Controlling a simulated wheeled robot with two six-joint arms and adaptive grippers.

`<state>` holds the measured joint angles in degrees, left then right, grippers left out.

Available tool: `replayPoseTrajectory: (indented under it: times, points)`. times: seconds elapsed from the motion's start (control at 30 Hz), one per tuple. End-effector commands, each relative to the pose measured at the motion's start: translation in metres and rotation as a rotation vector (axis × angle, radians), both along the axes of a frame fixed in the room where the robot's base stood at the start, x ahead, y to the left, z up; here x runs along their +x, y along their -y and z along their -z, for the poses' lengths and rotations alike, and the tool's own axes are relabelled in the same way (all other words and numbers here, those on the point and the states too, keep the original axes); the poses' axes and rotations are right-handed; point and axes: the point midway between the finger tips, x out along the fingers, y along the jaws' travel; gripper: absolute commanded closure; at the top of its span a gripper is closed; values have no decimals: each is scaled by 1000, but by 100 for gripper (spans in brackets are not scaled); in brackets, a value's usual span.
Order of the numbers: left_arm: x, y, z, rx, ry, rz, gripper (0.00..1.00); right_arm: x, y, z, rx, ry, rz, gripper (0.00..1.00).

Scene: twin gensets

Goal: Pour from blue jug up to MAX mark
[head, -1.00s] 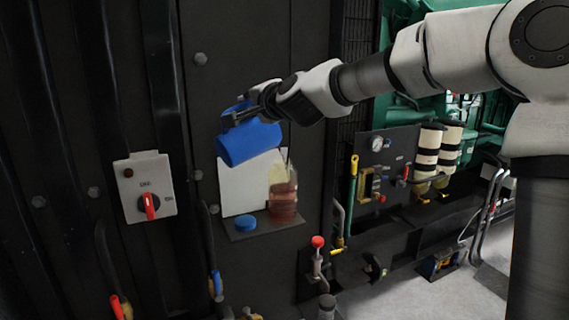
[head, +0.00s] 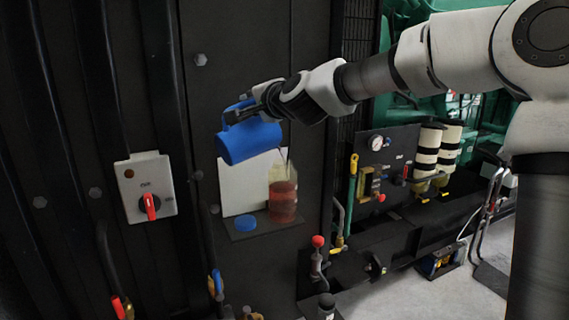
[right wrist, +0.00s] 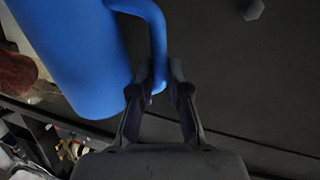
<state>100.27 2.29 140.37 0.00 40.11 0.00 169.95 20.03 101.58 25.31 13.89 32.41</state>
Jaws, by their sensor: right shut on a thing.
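The blue jug (head: 250,142) is tilted well over in the head view, above and left of a clear bottle (head: 283,174). The bottle holds red liquid (head: 283,203) in its lower part, with a paler part above. A thin dark line runs between the jug's right end and the bottle top; I cannot tell if it is liquid. No MAX mark is readable. My right gripper (head: 246,112) is shut on the jug's handle, and the grip shows in the right wrist view (right wrist: 160,88) beside the jug body (right wrist: 75,55). My left gripper is out of view.
A blue cap (head: 246,222) lies on the small dark shelf (head: 262,231) left of the bottle. A pale plate (head: 240,183) stands behind. A switch box (head: 145,187) with a red knob is at left. A red-topped lever (head: 318,243) stands below right.

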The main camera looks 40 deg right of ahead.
Motion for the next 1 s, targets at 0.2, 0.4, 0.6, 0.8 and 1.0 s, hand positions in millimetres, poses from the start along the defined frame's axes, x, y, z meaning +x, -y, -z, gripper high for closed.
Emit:
replayPoseTrajectory:
  times: [0.2, 0.4, 0.6, 0.8, 1.0]
  points:
    - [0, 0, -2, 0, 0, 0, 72, 0, 0, -2, 11, 2, 0, 100]
    - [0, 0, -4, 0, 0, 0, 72, 0, 1, -3, 22, 2, 0, 100]
    - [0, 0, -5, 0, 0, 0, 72, 0, 3, -4, 34, 2, 1, 100]
    - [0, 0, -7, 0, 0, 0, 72, 0, 5, -4, 45, 3, 1, 100]
    - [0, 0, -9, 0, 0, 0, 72, 0, 6, -5, 56, 3, 0, 100]
